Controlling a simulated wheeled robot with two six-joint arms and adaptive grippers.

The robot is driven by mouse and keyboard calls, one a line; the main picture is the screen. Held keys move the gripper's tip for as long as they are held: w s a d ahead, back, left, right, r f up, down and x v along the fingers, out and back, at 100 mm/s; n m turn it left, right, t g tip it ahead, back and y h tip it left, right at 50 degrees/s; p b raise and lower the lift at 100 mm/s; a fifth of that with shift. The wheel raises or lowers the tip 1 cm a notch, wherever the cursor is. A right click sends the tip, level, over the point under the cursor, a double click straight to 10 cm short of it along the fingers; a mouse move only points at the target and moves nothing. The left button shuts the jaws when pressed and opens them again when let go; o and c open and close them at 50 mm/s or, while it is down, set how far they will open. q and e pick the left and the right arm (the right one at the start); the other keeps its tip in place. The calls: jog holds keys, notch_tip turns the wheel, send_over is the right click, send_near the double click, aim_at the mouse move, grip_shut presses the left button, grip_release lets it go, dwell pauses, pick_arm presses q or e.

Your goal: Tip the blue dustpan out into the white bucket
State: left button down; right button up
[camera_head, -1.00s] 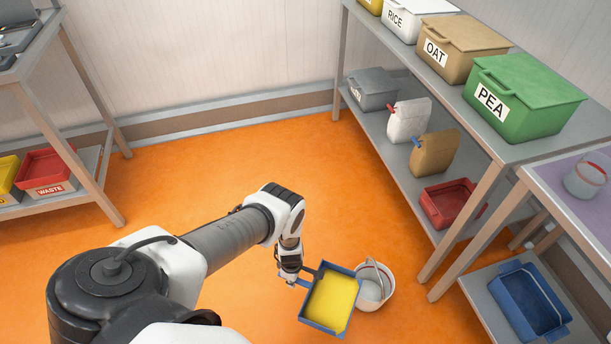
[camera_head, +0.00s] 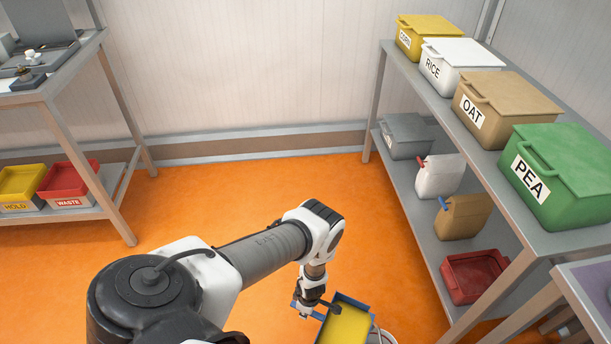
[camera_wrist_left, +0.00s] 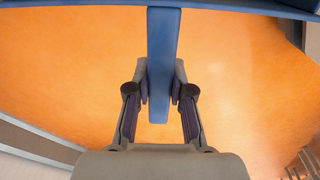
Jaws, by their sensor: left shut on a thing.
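The blue dustpan (camera_head: 362,300) is at the bottom of the head view, with a yellow layer (camera_head: 344,326) lying in it; its lower part is cut off by the frame edge. My left gripper (camera_head: 303,308) is shut on its blue handle. In the left wrist view the handle (camera_wrist_left: 163,60) runs between the fingers of my left gripper (camera_wrist_left: 160,92), and the pan's edge crosses the top.
A grey shelf stands at right with labelled bins, among them the green PEA bin (camera_head: 560,178), above jugs and a red tray (camera_head: 474,277). A rack with HOLD and WASTE trays (camera_head: 68,184) is at left. The orange floor (camera_head: 215,195) between is clear.

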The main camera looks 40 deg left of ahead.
pick_arm(q)
jog(key=shift+w+d+r+b, duration=0.2)
jog(key=shift+d+b, duration=0.05)
jog(key=shift+b, duration=0.5)
jog(key=r+b, duration=0.1)
jog(key=y+b, duration=0.1)
jog(key=b, duration=0.1)
jog(key=shift+d+r, duration=0.2)
jog(key=shift+r, duration=0.2)
jog(key=shift+w+d+r+b, duration=0.1)
jog(key=shift+d+r+b, duration=0.05)
jog(key=shift+r+b, duration=0.15)
jog(key=shift+d+r+g+y+b, duration=0.2)
jog(key=shift+r+g+y+b, duration=0.2)
jog(key=shift+r+y+b, duration=0.35)
jog(key=shift+w+d+r+b, duration=0.1)
jog(key=shift+w+d+b, duration=0.1)
jog(key=shift+b, duration=0.35)
jog(key=shift+w+d+r+b, duration=0.1)
jog(key=shift+d+r+b, duration=0.2)
jog(key=shift+b, duration=0.6)
jog(key=shift+d+r+y+b, duration=0.1)
jog(key=shift+r+y+b, duration=0.3)
jog(key=shift+b, duration=0.35)
jog(key=shift+w+d+r+g+y+b, duration=0.15)
jog(key=shift+d+r+g+y+b, duration=0.2)
jog(key=shift+r, duration=0.4)
jog(key=shift+d+r, duration=0.25)
jog(key=shift+r, duration=0.35)
